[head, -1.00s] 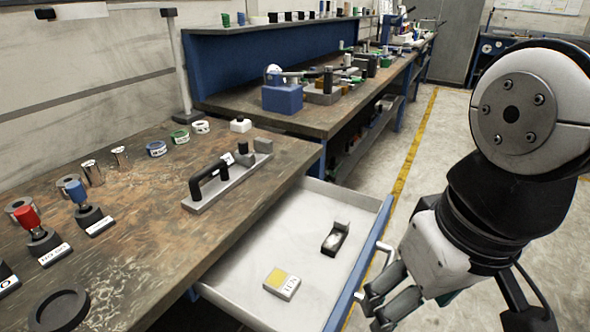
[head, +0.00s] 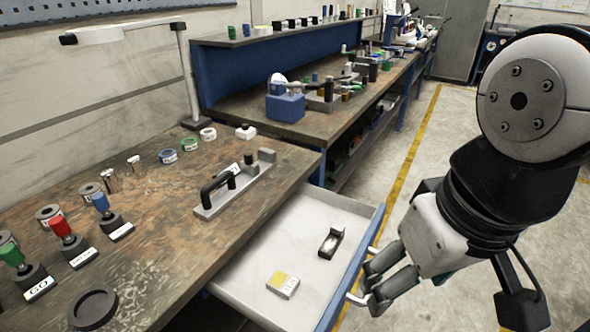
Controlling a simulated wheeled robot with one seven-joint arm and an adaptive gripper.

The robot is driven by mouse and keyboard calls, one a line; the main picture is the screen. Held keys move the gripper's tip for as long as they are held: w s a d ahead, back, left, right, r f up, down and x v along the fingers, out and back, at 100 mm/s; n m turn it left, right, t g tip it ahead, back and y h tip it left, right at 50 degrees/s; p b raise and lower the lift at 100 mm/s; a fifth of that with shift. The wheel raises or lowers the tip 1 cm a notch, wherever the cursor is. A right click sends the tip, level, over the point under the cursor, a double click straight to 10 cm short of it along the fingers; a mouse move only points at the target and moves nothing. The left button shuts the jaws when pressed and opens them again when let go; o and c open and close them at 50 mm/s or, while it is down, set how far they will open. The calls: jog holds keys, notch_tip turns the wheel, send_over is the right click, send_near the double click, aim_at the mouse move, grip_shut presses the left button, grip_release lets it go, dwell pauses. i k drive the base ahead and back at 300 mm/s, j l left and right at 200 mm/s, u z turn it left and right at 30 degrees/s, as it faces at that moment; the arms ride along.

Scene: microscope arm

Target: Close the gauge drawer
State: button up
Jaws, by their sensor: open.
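The gauge drawer (head: 250,289) stands pulled out from under the worn workbench. Its blue front (head: 352,266) faces right and carries a pale bar handle (head: 360,290). A yellow-and-white block (head: 283,284) and a small black-and-silver piece (head: 331,241) lie inside on the drawer floor. My gripper (head: 367,283) is at the outer side of the drawer front, by the handle, with its fingers apart. I cannot tell whether the fingers touch the handle or the front. The gripper holds nothing that I can see.
The workbench top (head: 165,245) bears several gauges with red, green and blue handles, rings, and a grey fixture with a black handle (head: 230,185). A second bench (head: 320,125) stands behind. Open floor with a yellow line (head: 403,175) lies to the right.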

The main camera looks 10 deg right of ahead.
aim_at(290, 238)
jog(key=i+l, duration=0.35)
jog(key=l, duration=0.15)
jog(key=i+l+u, duration=0.1)
jog(key=u, duration=0.4)
jog(key=l+u, duration=0.3)
jog(key=u, duration=0.2)
jog(key=l+u, duration=0.25)
jog(key=u, duration=0.25)
jog(key=l, duration=0.75)
jog(key=k+l, duration=0.15)
jog(key=l, duration=0.6)
